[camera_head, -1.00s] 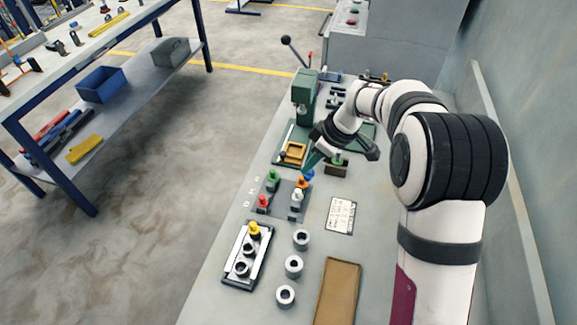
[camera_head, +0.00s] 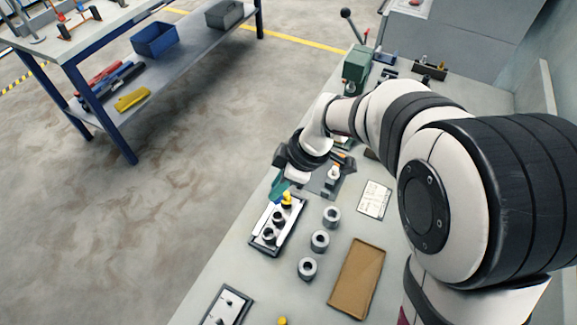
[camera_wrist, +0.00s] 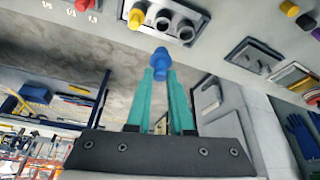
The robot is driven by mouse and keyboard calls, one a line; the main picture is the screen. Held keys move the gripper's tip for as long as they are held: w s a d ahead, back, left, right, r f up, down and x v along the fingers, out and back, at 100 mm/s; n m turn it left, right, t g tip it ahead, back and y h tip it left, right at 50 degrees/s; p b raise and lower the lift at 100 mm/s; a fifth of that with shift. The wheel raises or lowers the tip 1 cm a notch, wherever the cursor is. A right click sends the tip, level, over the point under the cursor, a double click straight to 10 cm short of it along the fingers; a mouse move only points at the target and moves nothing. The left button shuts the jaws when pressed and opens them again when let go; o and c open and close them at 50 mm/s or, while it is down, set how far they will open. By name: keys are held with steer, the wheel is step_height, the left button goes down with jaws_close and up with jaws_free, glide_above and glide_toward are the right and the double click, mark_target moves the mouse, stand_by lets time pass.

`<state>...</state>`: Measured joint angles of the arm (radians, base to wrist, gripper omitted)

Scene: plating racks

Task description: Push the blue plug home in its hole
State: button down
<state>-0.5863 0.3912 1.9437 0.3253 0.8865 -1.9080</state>
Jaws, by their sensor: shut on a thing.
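The blue plug (camera_wrist: 160,64) is held between my gripper's teal fingertips in the wrist view. My gripper (camera_head: 279,189) is shut on it, above the table by the far end of a black-and-white rack (camera_head: 294,243). A yellow plug (camera_head: 287,198) stands in the rack's far position, close to the fingers. Two grey sockets with dark holes, one in the middle (camera_head: 279,218) and one near (camera_head: 269,235), are empty. The wrist view also shows the yellow plug (camera_wrist: 136,18) and both sockets. The blue plug appears clear of the sockets. It cannot be made out clearly in the head view.
Three loose grey collars (camera_head: 320,240) stand right of the rack. A brown tray (camera_head: 340,298) and a printed sheet (camera_head: 374,198) lie farther right. A second plate (camera_head: 228,306) is at the front. My wrist partly hides the plug block (camera_head: 318,188) behind.

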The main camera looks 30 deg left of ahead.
mark_target(279, 201)
steer(key=shift+f, duration=2.9)
steer(key=shift+f, duration=1.55)
steer(key=shift+r, duration=0.15)
steer(key=shift+r, duration=1.1)
steer(key=shift+f, duration=1.15)
steer(key=c, duration=0.7)
jaws_free()
